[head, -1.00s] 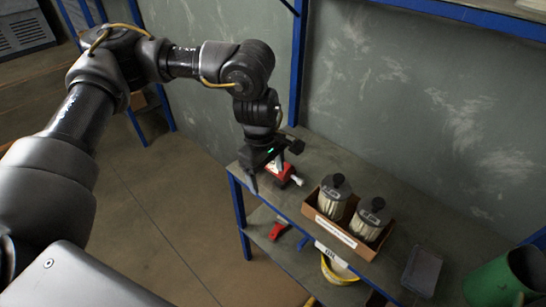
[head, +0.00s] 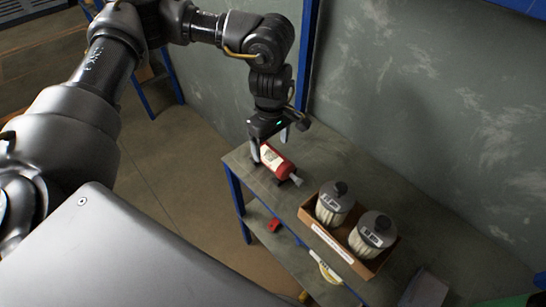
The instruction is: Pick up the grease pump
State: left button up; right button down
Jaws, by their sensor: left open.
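The grease pump (head: 279,163) is a red cylinder with a white label and a pale tip at its right end. It lies on its side near the left end of the shelf's top board. My left gripper (head: 270,150) is open, pointing down at the pump's left, labelled part. One finger shows at the pump's left side and the other behind it. I cannot tell whether they touch it. My right gripper is not in view.
A cardboard box (head: 328,240) with two grey-lidded canisters (head: 335,203) (head: 373,234) stands right of the pump. The blue-framed shelf (head: 240,160) has a lower board with a small red item (head: 274,225). A wall (head: 420,130) rises behind.

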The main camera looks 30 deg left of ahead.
aim_at(273, 152)
pick_arm(q)
jog(key=shift+f, duration=0.35)
jog(key=shift+d+f, duration=0.1)
jog(key=shift+f, duration=0.35)
notch_tip(273, 152, down, 4)
jog(key=shift+f+p, duration=0.2)
jog(key=shift+p, duration=0.2)
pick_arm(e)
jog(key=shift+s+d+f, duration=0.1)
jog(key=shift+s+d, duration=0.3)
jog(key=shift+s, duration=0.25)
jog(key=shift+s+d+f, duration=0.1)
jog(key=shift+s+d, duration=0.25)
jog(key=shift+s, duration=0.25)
pick_arm(q)
jog(key=shift+w, duration=0.1)
grip_shut()
